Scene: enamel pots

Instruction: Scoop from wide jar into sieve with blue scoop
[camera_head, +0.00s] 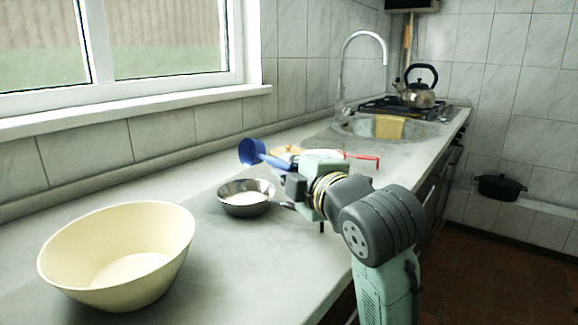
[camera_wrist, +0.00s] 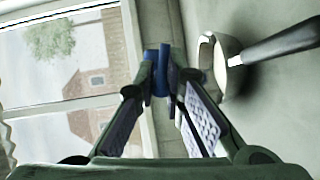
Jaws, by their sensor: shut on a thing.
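The blue scoop (camera_head: 252,151) is up in the air above the counter, with its handle running to the right into my gripper (camera_head: 288,168). In the wrist view my gripper (camera_wrist: 164,85) is shut on the scoop's blue handle (camera_wrist: 163,72). A round metal vessel (camera_head: 238,204) with a dark handle (camera_wrist: 285,42) stands on the counter below the scoop, apart from it; this may be the sieve. Its inside shows a pale patch. No thing is clearly a wide jar. Whether the scoop holds anything cannot be told.
A large cream bowl (camera_head: 75,272) stands at the front left of the counter (camera_head: 225,270). A red-handled item (camera_head: 362,157) and a tan thing (camera_head: 287,150) lie partly hidden behind my arm. A sink, tap (camera_head: 341,75) and kettle (camera_head: 417,92) are farther back. A window wall bounds the left.

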